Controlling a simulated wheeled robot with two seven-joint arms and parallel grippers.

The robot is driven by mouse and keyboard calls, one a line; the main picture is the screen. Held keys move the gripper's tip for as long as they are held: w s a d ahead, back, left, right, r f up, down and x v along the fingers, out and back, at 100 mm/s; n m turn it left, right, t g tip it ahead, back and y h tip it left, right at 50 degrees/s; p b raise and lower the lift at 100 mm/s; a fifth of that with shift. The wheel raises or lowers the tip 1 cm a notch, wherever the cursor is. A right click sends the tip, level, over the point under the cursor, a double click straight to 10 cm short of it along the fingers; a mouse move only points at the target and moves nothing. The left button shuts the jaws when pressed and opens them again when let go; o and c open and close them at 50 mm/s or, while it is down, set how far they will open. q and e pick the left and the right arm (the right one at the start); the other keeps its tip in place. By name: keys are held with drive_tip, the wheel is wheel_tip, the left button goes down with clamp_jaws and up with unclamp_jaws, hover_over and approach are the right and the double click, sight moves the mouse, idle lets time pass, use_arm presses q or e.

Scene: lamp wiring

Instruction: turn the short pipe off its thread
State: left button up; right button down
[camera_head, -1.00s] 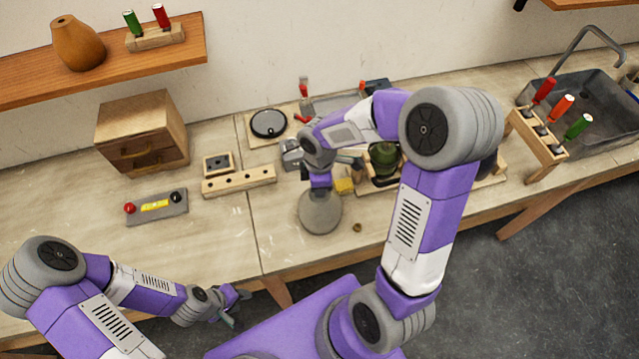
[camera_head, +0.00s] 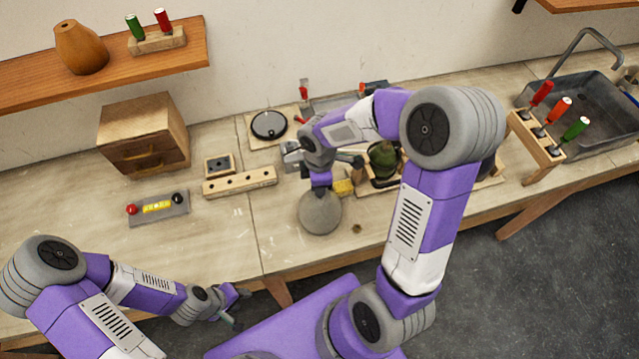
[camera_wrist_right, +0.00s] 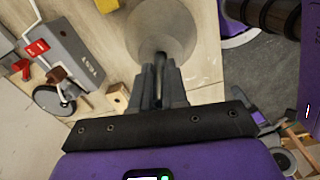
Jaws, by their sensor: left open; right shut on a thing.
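A round grey lamp base (camera_head: 320,212) stands on the workbench near its front edge. The short pipe (camera_wrist_right: 160,62) is a thin dark rod rising from the base's middle in the right wrist view. My right gripper (camera_wrist_right: 161,78) is shut on the short pipe, with its fingers on both sides of it. In the head view, my right gripper (camera_head: 320,190) is above the base and hides the pipe. The thread is hidden. My left gripper (camera_head: 236,306) is open and empty, low in front of the bench, away from the base.
A wooden block with holes (camera_head: 240,182) and a red-and-black terminal board (camera_head: 158,207) lie to the left. A yellow block (camera_head: 344,187) sits close right of the base, and a small brown ring (camera_head: 357,228) lies near the front edge.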

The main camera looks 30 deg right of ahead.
drive_tip(key=shift+r+p, duration=2.3)
drive_tip(key=shift+r, duration=0.6)
